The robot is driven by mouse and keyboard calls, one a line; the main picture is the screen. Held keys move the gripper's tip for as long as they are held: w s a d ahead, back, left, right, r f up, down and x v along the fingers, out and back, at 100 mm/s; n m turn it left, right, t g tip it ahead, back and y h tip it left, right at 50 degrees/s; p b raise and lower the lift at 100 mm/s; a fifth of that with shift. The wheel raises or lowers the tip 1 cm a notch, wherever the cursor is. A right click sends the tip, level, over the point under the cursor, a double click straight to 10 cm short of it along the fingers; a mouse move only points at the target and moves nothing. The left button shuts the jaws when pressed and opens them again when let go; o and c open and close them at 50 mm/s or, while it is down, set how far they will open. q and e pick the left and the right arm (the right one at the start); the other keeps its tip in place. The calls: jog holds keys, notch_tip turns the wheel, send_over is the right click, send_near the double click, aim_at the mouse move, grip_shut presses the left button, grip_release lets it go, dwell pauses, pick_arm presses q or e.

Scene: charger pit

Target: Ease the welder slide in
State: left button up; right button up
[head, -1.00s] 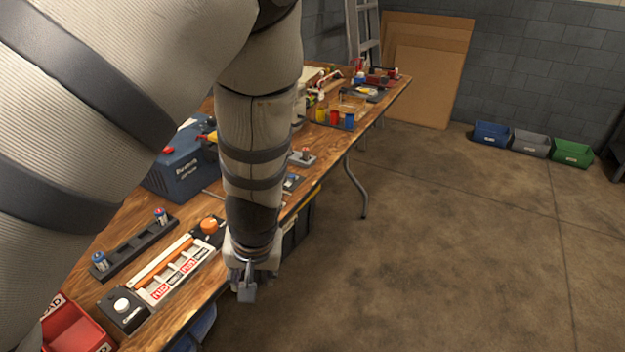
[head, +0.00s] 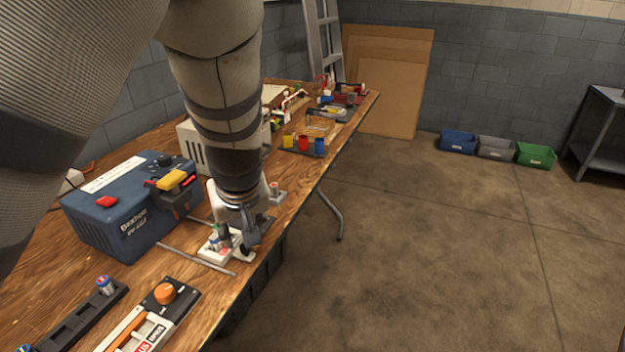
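The blue welder box (head: 130,207) with a red button and a yellow-topped part sits on the wooden table at left. A small white tray (head: 213,250) holding small cylinders lies in front of the box, between thin metal rails (head: 195,259); it looks like the welder slide. My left gripper (head: 250,238) points down at the tray's right end, close to it. Its arm and wrist hide part of the tray, and I cannot tell whether the fingers touch it or are closed. My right gripper is not in view.
A panel with an orange knob (head: 165,293) and a black battery rack (head: 75,317) lie at the near end. Red, yellow and blue cups (head: 303,144) stand farther along.

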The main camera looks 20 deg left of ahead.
pick_arm(q)
jog(key=x, duration=0.7)
jog(key=shift+s+d+b, duration=0.1)
jog(key=shift+b, duration=0.3)
grip_shut()
